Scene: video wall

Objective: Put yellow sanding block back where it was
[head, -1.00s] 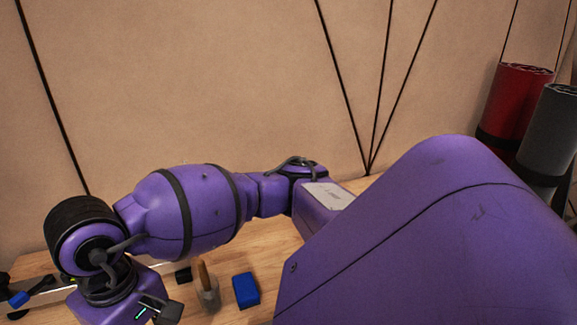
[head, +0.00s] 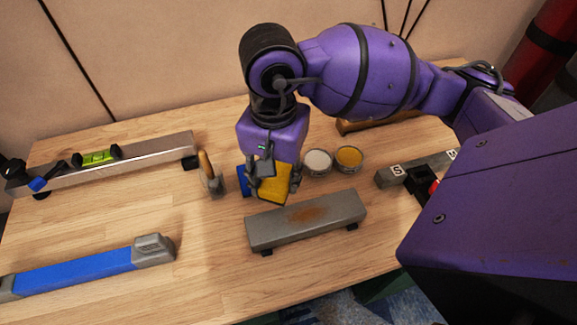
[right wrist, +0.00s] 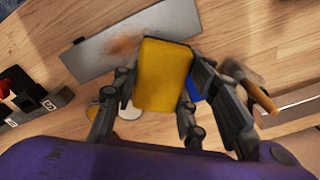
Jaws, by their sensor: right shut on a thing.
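The yellow sanding block (head: 275,184) is held in my right gripper (head: 272,186) above the table, near the back edge of a grey metal bar with a rusty patch (head: 305,218). In the right wrist view the yellow block (right wrist: 163,75) sits between the fingers of my right gripper (right wrist: 158,90), which is shut on it. A blue block (head: 243,180) is partly hidden behind the gripper and the yellow block; a bit of it shows in the right wrist view (right wrist: 195,90). My left gripper is not in view.
Two small round tins, one whitish (head: 318,161) and one yellow (head: 349,157), stand right of the gripper. A wooden-handled brush (head: 208,172) stands left.

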